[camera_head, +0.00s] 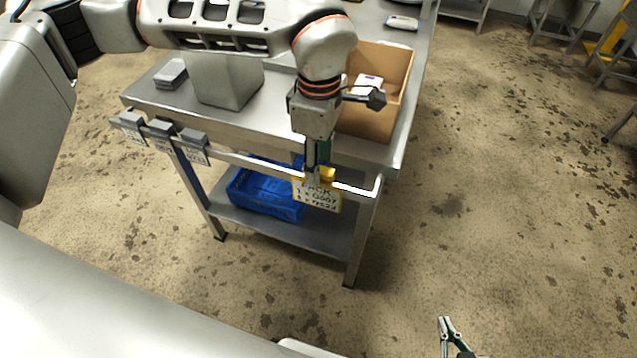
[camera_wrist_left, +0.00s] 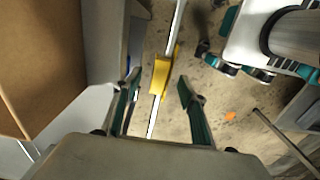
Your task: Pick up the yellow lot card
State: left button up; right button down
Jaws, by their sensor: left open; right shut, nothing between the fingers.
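The yellow lot card (camera_head: 317,195) hangs from the front rail of the steel table, with black print on its face. In the left wrist view its yellow top (camera_wrist_left: 161,76) sits over the rail, seen from above. My left gripper (camera_head: 318,172) points down at the card's top edge. In the left wrist view its open fingers (camera_wrist_left: 158,98) stand one on each side of the rail and card, with gaps on both sides. My right gripper (camera_head: 447,325) is at the bottom of the head view, away from the table, empty.
Several grey clips with cards (camera_head: 163,135) hang on the rail (camera_head: 240,160) to the left. A cardboard box (camera_head: 365,120) and a grey bin (camera_head: 222,85) stand on the tabletop. A blue crate (camera_head: 265,190) is on the lower shelf.

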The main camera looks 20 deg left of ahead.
pick_arm(q)
notch_tip(320, 180, down, 4)
jog(key=shift+s+f, duration=0.15)
jog(key=shift+f, duration=0.1)
jog(key=c, duration=1.1)
jog(key=shift+c, duration=0.2)
jog(key=shift+r, duration=0.15)
pick_arm(e)
jog(key=shift+f, duration=0.1)
